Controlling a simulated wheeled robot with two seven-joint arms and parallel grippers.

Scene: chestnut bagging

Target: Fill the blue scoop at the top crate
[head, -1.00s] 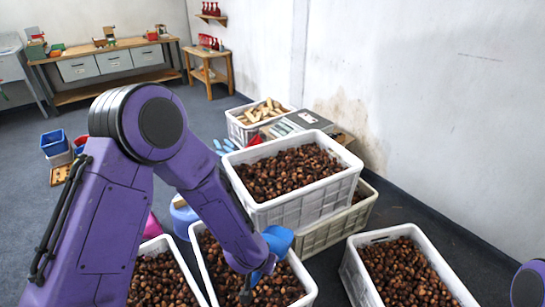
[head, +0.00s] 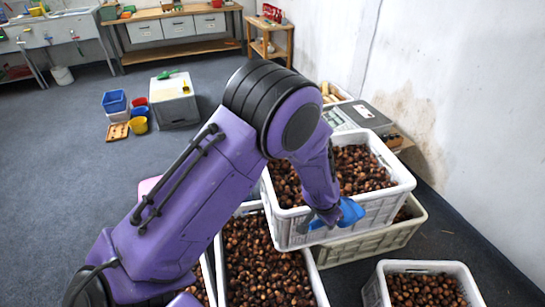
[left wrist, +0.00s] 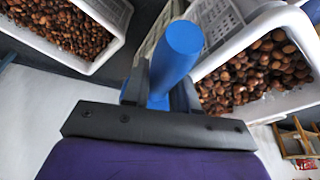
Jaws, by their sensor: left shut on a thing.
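The top crate (head: 385,208) is white, filled with chestnuts, and stands on a beige crate (head: 375,240). My left gripper (head: 326,214) is shut on the blue scoop (head: 350,212), at the top crate's near side by the front rim. Whether the scoop touches the rim I cannot tell. In the left wrist view the blue scoop's handle (left wrist: 181,45) stands between the fingers of my left gripper (left wrist: 160,95); the scoop's bowl and contents are hidden. Chestnuts (left wrist: 262,72) in a white crate lie just right of the handle. My right gripper is not in view.
A white crate of chestnuts (head: 315,280) stands below, in front of the stack. Another crate (head: 478,290) is at the lower right. A grey device (head: 362,115) stands behind the top crate. The wall is close on the right; open floor lies to the left.

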